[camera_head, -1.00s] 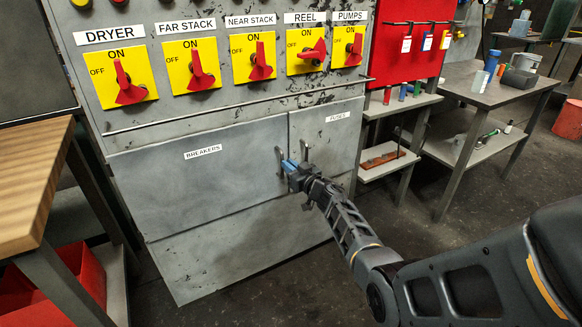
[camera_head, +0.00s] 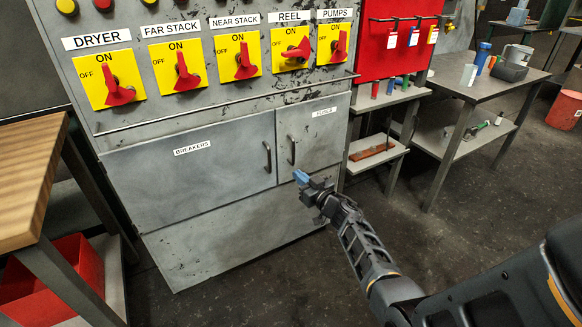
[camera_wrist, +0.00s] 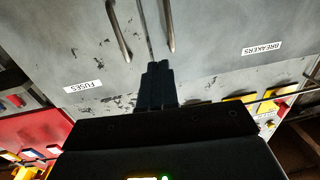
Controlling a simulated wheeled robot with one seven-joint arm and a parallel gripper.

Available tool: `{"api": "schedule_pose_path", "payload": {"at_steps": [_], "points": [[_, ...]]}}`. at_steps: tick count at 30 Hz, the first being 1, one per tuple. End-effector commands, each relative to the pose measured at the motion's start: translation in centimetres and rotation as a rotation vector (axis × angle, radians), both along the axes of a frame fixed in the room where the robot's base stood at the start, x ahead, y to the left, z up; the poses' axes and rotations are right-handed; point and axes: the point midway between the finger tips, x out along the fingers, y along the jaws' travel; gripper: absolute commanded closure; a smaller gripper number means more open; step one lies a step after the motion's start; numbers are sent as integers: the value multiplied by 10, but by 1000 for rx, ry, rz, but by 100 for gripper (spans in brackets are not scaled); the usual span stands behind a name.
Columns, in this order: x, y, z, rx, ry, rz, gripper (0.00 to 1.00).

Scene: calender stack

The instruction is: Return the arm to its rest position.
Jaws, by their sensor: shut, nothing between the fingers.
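My gripper (camera_head: 300,177) is in front of the grey cabinet, just below and right of the handle of the fuses door (camera_head: 318,141). It is shut and empty, its blue fingertips together. In the wrist view my gripper (camera_wrist: 157,68) points at the cabinet face, near the two door handles, and no contact with either shows. My arm reaches in from the lower right in the head view. The breakers door (camera_head: 200,185) and the fuses door both look closed.
Above the doors is a row of red switches on yellow plates (camera_head: 238,56). A wooden-topped bench (camera_head: 30,180) stands at left over a red bin (camera_head: 55,280). A small shelf (camera_head: 385,103) and a metal table (camera_head: 455,85) stand at right. The floor in front of the cabinet is open.

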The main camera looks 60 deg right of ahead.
Motion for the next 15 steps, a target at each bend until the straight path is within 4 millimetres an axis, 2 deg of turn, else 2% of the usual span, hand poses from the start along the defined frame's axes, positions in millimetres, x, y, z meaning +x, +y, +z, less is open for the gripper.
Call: {"api": "schedule_pose_path", "payload": {"at_steps": [3, 6, 15], "points": [[-14, 4, 1, 0, 0, -2, 100], [-18, 6, 1, 0, -1, -1, 100], [-20, 9, 0, 0, -1, 1, 100]]}}
